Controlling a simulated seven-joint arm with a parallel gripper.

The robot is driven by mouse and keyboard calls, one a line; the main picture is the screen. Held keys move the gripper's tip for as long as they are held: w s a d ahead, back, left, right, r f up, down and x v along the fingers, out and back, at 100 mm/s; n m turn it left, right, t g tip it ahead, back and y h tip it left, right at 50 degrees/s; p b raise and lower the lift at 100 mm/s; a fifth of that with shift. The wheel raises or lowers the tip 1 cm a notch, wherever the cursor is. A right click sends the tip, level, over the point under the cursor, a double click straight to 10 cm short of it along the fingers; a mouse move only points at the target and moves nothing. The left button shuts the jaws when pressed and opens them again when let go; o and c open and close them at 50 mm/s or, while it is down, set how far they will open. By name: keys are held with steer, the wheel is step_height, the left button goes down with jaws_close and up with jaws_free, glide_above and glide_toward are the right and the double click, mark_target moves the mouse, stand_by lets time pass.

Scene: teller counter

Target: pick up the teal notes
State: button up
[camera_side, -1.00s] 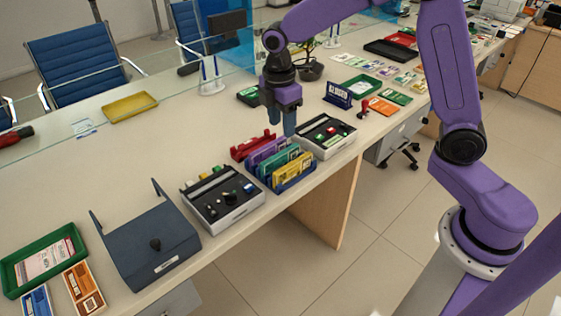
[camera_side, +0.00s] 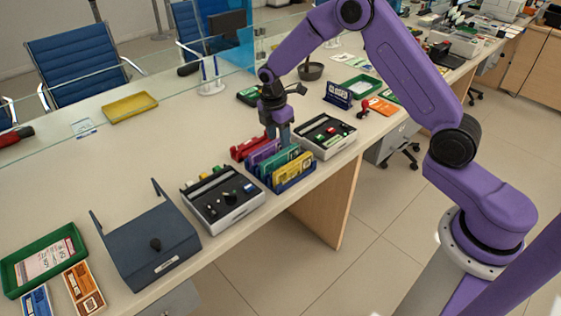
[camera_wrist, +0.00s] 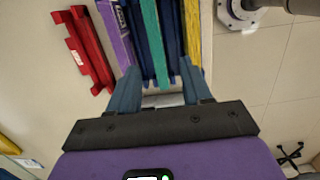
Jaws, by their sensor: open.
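The teal notes (camera_side: 284,161) stand upright in a blue rack (camera_side: 296,182), between purple notes (camera_side: 263,152) and yellow notes (camera_side: 293,169). In the wrist view the teal notes (camera_wrist: 151,40) show edge-on as a thin strip, roughly straight ahead of the space between my fingers. My gripper (camera_side: 279,135) is open and empty, pointing down just behind the rack in the side view. In the wrist view my gripper (camera_wrist: 160,82) has its two blue fingers apart, near the rack's end; the teal strip's near end reaches between them. I cannot tell how far above the notes the fingertips are.
An empty red rack (camera_side: 250,147) stands beside the blue rack. The counter's front edge runs close to the rack. A glass screen lies behind.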

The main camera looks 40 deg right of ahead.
mark_target(280, 153)
steer(key=f, duration=0.3)
steer(key=d+f, duration=0.1)
steer(key=f, duration=0.5)
steer(key=shift+w+d, duration=0.2)
steer(key=shift+w, duration=0.05)
jaws_close()
